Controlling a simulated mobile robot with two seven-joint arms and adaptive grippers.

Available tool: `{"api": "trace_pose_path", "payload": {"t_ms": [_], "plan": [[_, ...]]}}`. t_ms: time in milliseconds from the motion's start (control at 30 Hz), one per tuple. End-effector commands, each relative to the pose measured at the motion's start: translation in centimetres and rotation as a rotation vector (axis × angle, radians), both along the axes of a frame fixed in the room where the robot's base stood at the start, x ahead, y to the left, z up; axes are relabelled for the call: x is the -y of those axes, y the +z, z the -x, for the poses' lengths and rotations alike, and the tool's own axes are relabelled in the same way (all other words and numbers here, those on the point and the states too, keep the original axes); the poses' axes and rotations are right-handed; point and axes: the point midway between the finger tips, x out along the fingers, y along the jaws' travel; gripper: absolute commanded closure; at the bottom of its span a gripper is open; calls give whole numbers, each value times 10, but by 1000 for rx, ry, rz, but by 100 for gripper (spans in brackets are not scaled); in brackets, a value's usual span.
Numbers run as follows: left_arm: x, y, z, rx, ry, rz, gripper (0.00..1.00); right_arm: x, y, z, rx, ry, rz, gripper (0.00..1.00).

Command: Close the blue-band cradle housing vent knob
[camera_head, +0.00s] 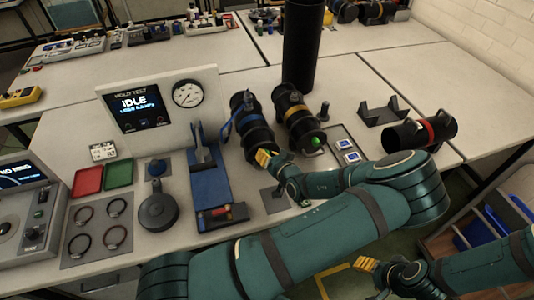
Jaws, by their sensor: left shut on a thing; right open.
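My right gripper (367,264) is open and empty at the lower right, away from the housings.
A yellow-band housing (295,115) with a green knob (316,141) lies close on the right. A red-band housing (420,133) lies further right. A test panel (157,105) reading IDLE stands behind left. A blue fixture (209,184) stands left of my gripper.

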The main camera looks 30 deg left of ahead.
Motion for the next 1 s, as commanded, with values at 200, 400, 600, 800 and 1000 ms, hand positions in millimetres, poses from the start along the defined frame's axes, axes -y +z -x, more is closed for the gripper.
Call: {"api": "trace_pose_path", "payload": {"t_ms": [200, 400, 600, 800, 1000], "plan": [[0, 3, -3, -86, -2, -86, 100, 0, 4, 0, 0, 0, -1, 43], [0, 2, -3, -136, -3, -128, 100, 0, 5, 0, 0, 0, -1, 43], [0, 3, -3, -152, -3, -143, 100, 0, 6, 0, 0, 0, -1, 43], [0, 3, -3, -153, -3, -143, 100, 0, 6, 0, 0, 0, -1, 43], [0, 3, -3, -151, -4, -143, 56, 0, 6, 0, 0, 0, -1, 43]]}}
